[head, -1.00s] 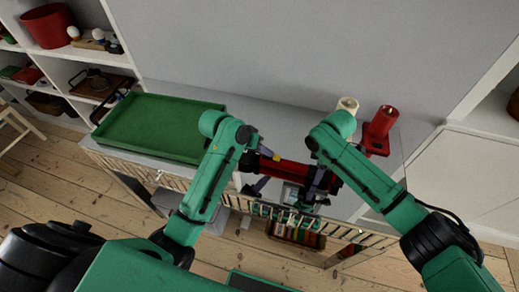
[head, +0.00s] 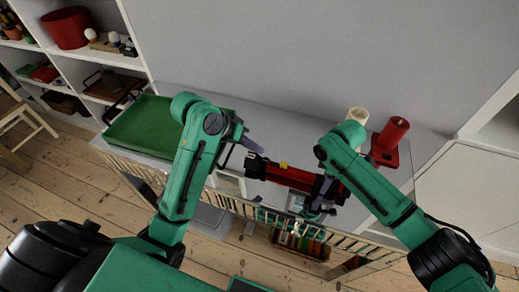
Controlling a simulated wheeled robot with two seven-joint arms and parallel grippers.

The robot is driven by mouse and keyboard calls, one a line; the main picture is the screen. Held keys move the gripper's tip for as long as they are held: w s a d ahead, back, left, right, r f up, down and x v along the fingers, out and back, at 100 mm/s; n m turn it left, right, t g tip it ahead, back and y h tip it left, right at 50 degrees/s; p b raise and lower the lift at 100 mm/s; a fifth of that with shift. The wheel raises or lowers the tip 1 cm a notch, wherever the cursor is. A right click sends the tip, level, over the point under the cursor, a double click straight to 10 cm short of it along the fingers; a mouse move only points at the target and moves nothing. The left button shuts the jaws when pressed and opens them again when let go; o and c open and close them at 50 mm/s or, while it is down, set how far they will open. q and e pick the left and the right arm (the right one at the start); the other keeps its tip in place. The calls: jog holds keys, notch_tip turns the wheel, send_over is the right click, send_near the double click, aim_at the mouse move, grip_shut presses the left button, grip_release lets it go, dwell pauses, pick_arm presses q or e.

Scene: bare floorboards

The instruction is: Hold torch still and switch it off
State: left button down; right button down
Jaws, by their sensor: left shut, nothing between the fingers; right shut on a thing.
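The torch (head: 292,177) is red with a black head at its left end and a small yellow part, seemingly its switch, on top. It lies roughly level above the front part of the cabinet top. My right gripper (head: 320,195) is shut around the torch's right part, which is partly hidden by the fingers and arm. My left gripper (head: 254,147) is shut and empty, just above and left of the torch's black head. It looks apart from the torch, though the gap is hard to judge. Whether the torch is lit cannot be told.
A green tray (head: 130,128) lies on the cabinet's left side, partly behind my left arm. Shelves (head: 75,60) stand at the left.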

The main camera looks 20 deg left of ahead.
jog(key=shift+c, duration=1.3)
grip_release()
